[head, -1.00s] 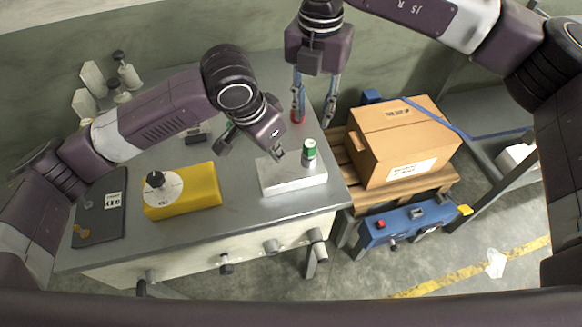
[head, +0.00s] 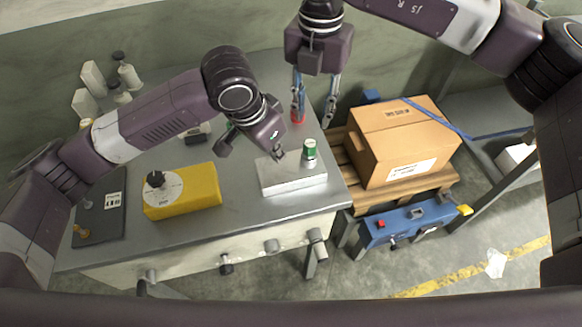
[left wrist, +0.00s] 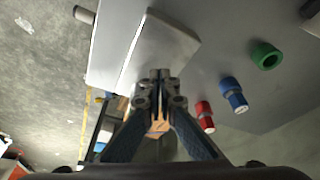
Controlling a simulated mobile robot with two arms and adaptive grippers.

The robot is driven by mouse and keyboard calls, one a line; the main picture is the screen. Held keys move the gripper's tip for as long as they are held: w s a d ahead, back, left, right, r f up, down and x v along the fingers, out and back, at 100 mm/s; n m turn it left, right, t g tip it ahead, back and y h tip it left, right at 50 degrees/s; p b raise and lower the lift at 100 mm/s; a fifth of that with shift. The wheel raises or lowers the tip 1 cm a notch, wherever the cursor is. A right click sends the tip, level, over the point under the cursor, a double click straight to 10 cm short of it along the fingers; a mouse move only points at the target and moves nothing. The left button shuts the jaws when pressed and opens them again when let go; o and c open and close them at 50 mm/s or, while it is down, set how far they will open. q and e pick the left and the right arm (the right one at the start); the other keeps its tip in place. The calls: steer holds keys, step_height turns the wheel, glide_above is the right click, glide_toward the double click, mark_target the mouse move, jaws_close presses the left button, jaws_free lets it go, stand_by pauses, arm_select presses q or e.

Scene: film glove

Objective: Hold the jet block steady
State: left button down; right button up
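The jet block, a pale silvery slab (head: 285,176), lies on the grey bench near its front right edge. It also shows in the left wrist view (left wrist: 165,42). My left gripper (head: 278,154) points down at the block's back left part. Its fingertips are together in the left wrist view (left wrist: 159,78); I cannot tell whether they touch the block. A green-topped silvery cylinder (head: 309,150) stands at the block's back right. My right gripper (head: 315,108) hangs beyond the block with its fingers apart and nothing visible between them.
A yellow box with a dial (head: 190,192) and a dark mat (head: 98,215) lie on the left. Red (left wrist: 203,112), blue (left wrist: 232,94) and green (left wrist: 265,55) pieces stand near the block. A cardboard carton (head: 400,135) sits on a pallet right of the bench.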

mark_target(280, 168)
arm_select(q)
steer(key=shift+f, duration=0.9)
steer(key=shift+f, duration=0.25)
steer(key=shift+f, duration=0.65)
